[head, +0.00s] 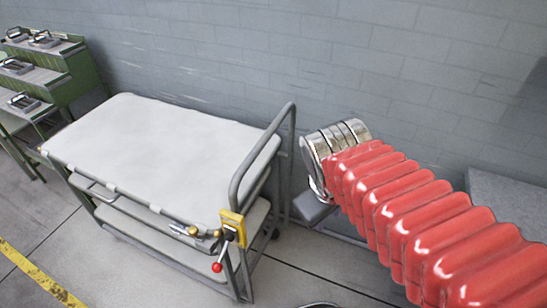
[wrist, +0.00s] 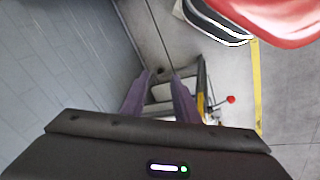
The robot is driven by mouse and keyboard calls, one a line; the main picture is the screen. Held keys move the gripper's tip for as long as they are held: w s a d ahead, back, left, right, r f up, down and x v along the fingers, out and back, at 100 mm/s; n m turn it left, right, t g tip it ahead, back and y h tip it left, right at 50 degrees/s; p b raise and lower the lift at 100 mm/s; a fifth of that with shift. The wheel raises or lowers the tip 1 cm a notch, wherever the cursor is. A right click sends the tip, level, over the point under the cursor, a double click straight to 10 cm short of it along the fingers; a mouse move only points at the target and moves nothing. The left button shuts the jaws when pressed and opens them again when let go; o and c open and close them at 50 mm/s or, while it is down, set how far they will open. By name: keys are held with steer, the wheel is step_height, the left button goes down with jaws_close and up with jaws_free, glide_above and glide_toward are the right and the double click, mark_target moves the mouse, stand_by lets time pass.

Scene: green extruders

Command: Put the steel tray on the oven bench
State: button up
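I cannot pick out the steel tray for certain. Several small dark-framed metal pieces (head: 18,66) sit on the stepped green bench (head: 72,72) at the far left of the head view, too small to tell apart. No thing in view is clearly the oven bench. My gripper (wrist: 162,74) shows in the wrist view with its two purple-grey fingers apart and nothing held between them. Part of the trolley shows beyond and between the fingers.
A trolley (head: 150,140) with a bare white top stands between me and the wall. Its grey handle (head: 236,185) rises on the right, by a yellow block (head: 232,226) and red-knobbed lever (head: 217,267). A grey surface (head: 510,200) lies at right. Yellow tape (head: 38,272) marks the floor.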

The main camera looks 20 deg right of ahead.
steer(key=w+a+r+m+t+y, duration=0.1)
steer(key=a+r+m+t+y, duration=0.1)
steer(key=a, duration=0.4)
step_height(320, 180, up, 2)
steer(key=shift+a+r+m+t, duration=0.2)
steer(key=shift+a+m+t, duration=0.25)
steer(key=shift+m, duration=0.35)
steer(key=shift+d, duration=0.1)
steer(key=shift+c, duration=0.3)
steer(key=c, duration=0.6)
jaws_close()
